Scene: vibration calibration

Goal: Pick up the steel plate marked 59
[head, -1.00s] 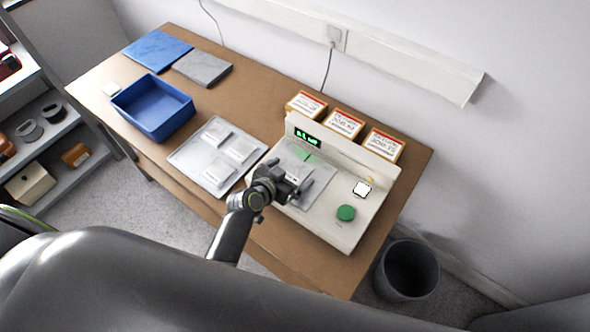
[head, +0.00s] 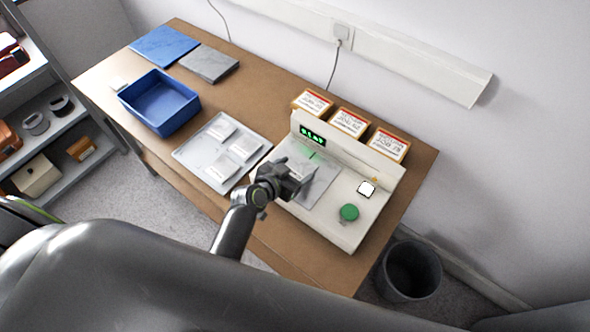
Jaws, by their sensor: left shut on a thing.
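My left gripper (head: 288,182) is over the left part of the white machine (head: 335,225), at its grey plate area (head: 318,185). Its jaws are shut on a small pale steel plate (head: 297,171), mostly hidden by the gripper. The number on this plate cannot be read. Three similar plates lie on the light grey tray (head: 187,155) to the left: one at the back (head: 221,132), one at the right (head: 244,147) and one at the front (head: 219,169). Their marks are too small to read. My right gripper is not in view.
The machine has a lit green display (head: 313,138) and a green button (head: 349,212). Three labelled boxes (head: 350,123) stand behind it. A blue bin (head: 160,103), blue mat (head: 164,46) and grey slab (head: 209,65) are at the left. A dark waste bin (head: 411,270) stands on the floor.

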